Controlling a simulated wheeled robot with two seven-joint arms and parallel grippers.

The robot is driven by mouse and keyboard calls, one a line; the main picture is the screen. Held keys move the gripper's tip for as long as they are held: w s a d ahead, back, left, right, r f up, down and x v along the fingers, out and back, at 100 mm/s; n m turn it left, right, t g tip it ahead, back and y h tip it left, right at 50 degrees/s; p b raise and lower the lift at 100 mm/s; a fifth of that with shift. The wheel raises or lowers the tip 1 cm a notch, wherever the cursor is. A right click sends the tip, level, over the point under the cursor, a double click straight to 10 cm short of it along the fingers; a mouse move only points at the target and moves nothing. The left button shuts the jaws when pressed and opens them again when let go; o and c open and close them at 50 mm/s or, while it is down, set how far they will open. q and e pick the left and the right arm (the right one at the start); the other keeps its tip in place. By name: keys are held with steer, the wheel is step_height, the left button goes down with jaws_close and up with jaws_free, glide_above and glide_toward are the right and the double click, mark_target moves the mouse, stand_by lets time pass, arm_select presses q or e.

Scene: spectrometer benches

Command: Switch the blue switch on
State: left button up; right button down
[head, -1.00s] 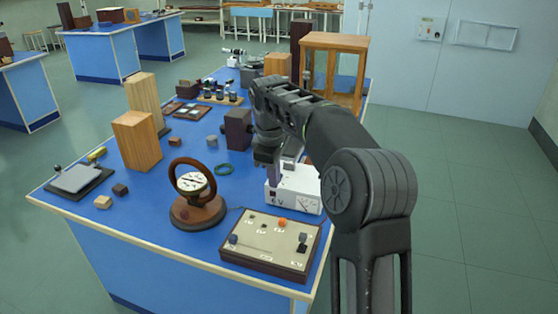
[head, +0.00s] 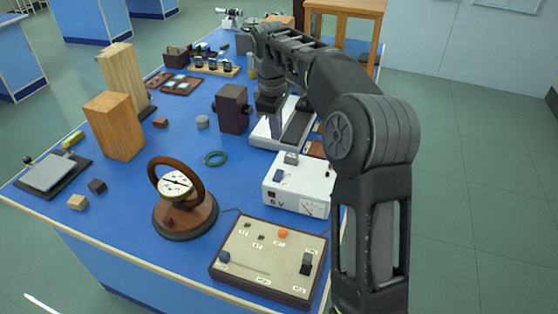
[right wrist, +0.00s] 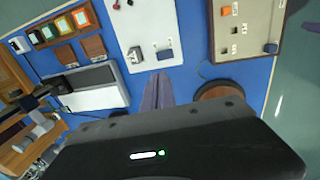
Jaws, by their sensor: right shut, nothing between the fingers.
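A white power box (head: 298,190) marked 6 V stands on the blue bench, right of middle in the head view. A small blue switch (head: 279,175) is on its top; which way it is set is too small to tell. The box (right wrist: 150,28) and blue switch (right wrist: 135,55) also show at the top of the right wrist view. My right gripper (head: 272,117) is empty, with its fingers together, beyond the box in the head view. In the right wrist view its fingertips (right wrist: 157,78) point toward the box's edge, apart from the switch. My left gripper is not in view.
A control panel (head: 265,282) with a blue knob (head: 224,257) lies at the front edge. A round dial instrument (head: 185,215) stands left of the box. A dark block (head: 232,108) and a green ring (head: 215,158) are nearby. Wooden blocks (head: 113,128) stand at left.

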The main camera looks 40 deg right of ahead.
mark_target(280, 172)
steer(key=shift+f, duration=0.1)
steer(key=f, duration=0.4)
steer(key=d+f+p, duration=0.1)
steer(key=f, duration=0.3)
steer(key=w+f+p, duration=0.1)
steer(key=f, duration=0.4)
steer(key=shift+d+f, duration=0.1)
steer(key=shift+d, duration=0.2)
steer(key=shift+f, duration=0.25)
steer(key=shift+w+d+f, duration=0.1)
steer(key=shift+f, duration=0.35)
steer(key=shift+r, duration=0.2)
steer(key=shift+f, duration=0.1)
